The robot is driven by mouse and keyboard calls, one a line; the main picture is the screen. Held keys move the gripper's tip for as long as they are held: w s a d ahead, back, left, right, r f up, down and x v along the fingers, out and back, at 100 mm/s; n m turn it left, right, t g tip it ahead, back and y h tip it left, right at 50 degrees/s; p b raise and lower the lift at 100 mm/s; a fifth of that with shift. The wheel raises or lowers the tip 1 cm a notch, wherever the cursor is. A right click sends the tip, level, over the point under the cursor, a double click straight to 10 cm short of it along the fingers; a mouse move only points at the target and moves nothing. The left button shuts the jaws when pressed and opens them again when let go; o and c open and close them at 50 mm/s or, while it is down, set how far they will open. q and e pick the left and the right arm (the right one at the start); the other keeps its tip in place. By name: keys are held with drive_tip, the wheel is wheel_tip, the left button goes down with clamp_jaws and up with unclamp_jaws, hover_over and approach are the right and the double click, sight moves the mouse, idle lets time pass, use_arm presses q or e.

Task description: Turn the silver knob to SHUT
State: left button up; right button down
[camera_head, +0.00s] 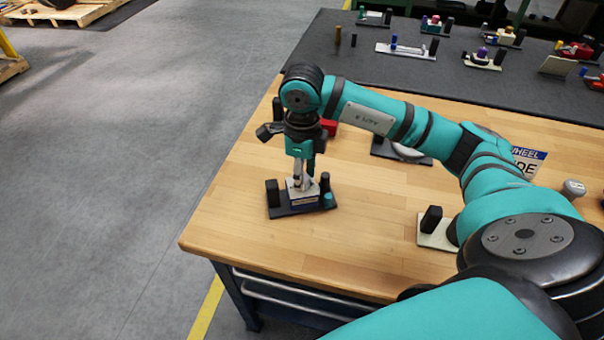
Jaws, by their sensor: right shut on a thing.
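The valve actuator unit (303,197) stands on a dark base plate near the left front part of the wooden bench, with black posts at both ends. My right gripper (301,181) points straight down over the middle of this unit and is shut on its small silver knob. The fingers and wrist mostly hide the knob, and its setting cannot be read. A label on the front of the unit is too small to read. My left gripper is not in view.
The wooden bench (225,225) has free room around the unit; its left edge is close. A pale plate with a black post (432,225) stands to the right. A red part and a dark fixture sit behind. A dark mat (340,70) at the back holds several other devices.

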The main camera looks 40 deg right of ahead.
idle(0.9)
drive_tip(key=c, duration=0.9)
unclamp_jaws()
drive_tip(key=shift+c, duration=0.2)
drive_tip(key=shift+r, duration=0.1)
wheel_tip(320, 180, up, 12)
